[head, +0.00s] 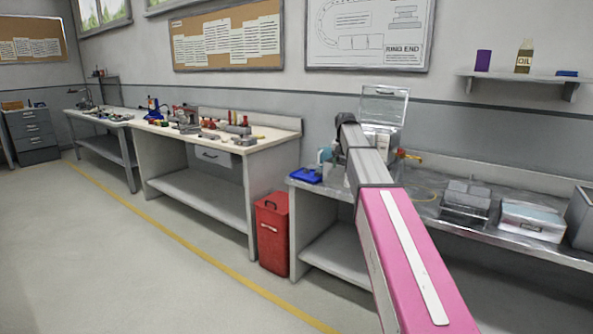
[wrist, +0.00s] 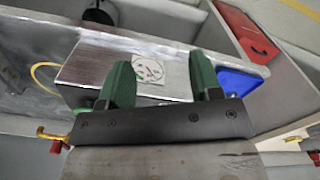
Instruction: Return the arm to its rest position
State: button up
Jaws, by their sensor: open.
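My gripper (wrist: 165,78) shows in the wrist view with its two dark green fingers spread apart and nothing visible held between them. I cannot tell how far the fingers are from the box. In the head view my pink and grey arm reaches out over the right metal bench (head: 425,209). The arm hides my gripper there.
A blue tray (head: 305,175) lies at the bench's left end, also in the wrist view (wrist: 240,82). An open clear-lidded case (head: 385,104) stands behind the arm. A red bin (head: 272,235) stands between benches. Grey boxes (head: 465,200) sit to the right. Floor at left is clear.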

jog(key=s+f+n, duration=0.2)
jog(key=s+f, duration=3.2)
jog(key=f, duration=0.1)
